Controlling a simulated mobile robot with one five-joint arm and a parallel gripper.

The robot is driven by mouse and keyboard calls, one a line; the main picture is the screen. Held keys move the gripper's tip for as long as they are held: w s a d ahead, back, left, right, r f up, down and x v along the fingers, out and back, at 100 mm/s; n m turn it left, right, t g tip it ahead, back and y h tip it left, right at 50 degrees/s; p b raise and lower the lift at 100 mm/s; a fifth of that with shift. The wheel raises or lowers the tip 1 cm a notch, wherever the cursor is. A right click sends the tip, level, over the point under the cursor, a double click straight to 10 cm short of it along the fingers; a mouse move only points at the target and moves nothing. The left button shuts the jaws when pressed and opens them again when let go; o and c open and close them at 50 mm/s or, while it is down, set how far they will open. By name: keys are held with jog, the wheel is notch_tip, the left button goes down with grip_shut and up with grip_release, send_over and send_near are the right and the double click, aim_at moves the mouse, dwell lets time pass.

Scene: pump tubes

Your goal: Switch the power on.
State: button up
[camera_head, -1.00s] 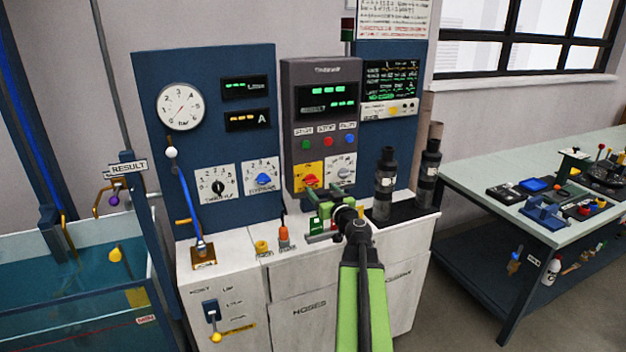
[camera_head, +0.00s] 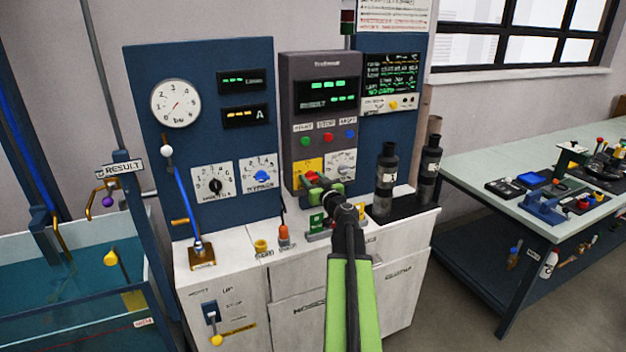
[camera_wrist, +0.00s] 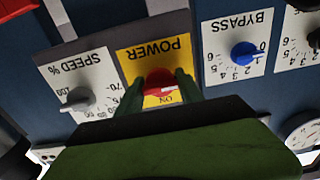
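The power switch is a red knob (camera_wrist: 159,80) on a yellow plate marked POWER (camera_wrist: 150,57), which appears upside down in the wrist view. An ON label shows beside the knob, and its white mark lies near that label. I cannot read the knob's exact setting. In the head view the yellow plate (camera_head: 308,165) sits low on the grey control box, and my gripper (camera_head: 313,184) covers the knob. My gripper's green fingers (camera_wrist: 160,88) are on either side of the knob, close to it. Whether they touch it is not clear.
The speed dial (camera_wrist: 80,98) and the blue bypass knob (camera_wrist: 244,53) flank the power plate. Dark cylinders (camera_head: 385,180) stand to the right of my gripper. An orange-topped fitting (camera_head: 283,236) stands on the white cabinet below.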

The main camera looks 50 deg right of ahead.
jog(key=c, duration=0.5)
jog(key=shift+c, duration=0.2)
jog(key=m, duration=0.3)
jog(key=shift+m, duration=0.4)
jog(key=m, duration=0.3)
jog(key=shift+m, duration=0.4)
jog(key=m, duration=1)
jog(key=shift+m, duration=0.3)
jog(key=o, duration=1.4)
